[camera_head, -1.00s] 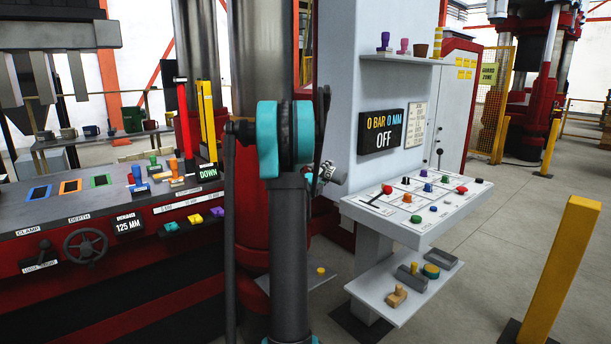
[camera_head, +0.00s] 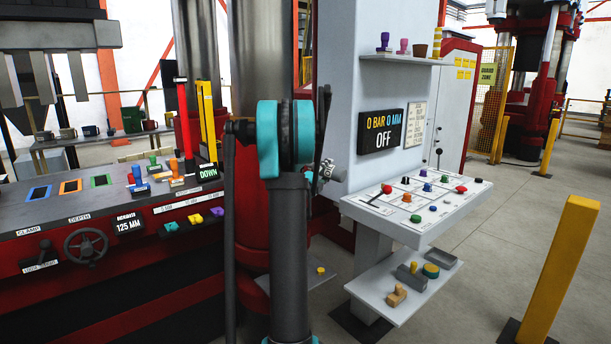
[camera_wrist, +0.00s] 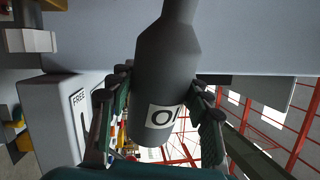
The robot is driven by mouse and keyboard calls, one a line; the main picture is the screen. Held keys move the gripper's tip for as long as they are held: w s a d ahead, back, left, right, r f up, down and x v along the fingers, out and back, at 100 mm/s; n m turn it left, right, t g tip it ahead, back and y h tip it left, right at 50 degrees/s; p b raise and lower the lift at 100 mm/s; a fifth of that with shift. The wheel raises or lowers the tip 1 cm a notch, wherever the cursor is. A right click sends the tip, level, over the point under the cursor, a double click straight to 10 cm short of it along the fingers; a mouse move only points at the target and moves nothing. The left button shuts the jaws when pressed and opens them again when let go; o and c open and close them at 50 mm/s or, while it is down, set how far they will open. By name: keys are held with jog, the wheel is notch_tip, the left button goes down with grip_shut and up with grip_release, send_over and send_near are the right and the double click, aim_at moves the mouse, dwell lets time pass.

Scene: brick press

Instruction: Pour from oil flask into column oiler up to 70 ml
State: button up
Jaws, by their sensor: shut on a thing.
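In the wrist view, my gripper (camera_wrist: 160,88) is shut on the oil flask (camera_wrist: 167,70), with one finger pad on each side of it. The flask is a dark grey bottle with a narrow neck towards the top of the picture and a white label showing "O" and part of another letter. Its neck end is cut off by the picture edge, and no oil level or stream shows. In the head view my arm hides most of the gripper and the flask. I cannot make out the column oiler or its fill marks in either view.
A white cabinet's display (camera_head: 383,130) reads "0 BAR 0 MM OFF". Its sloped control panel (camera_head: 385,212) stands right of my arm, above a low shelf (camera_head: 390,312). A red press bench (camera_head: 110,248) is at left. A yellow post (camera_head: 562,268) stands in open floor at right.

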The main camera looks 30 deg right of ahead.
jog(key=shift+w+r+n+p, duration=0.1)
jog(key=shift+r+n+p, duration=0.2)
jog(key=shift+r+n, duration=0.75)
dwell(2.3)
jog(key=shift+f, duration=0.2)
jog(key=f+m, duration=0.1)
jog(key=m, duration=0.1)
jog(key=f+m, duration=0.1)
jog(key=f, duration=0.1)
jog(key=shift+s+m, duration=0.2)
jog(key=shift+m, duration=0.15)
jog(key=shift+s+d+f+m+g, duration=0.2)
jog(key=shift+f+m+g, duration=0.1)
jog(key=shift+m+g, duration=0.15)
jog(key=shift+a, duration=0.15)
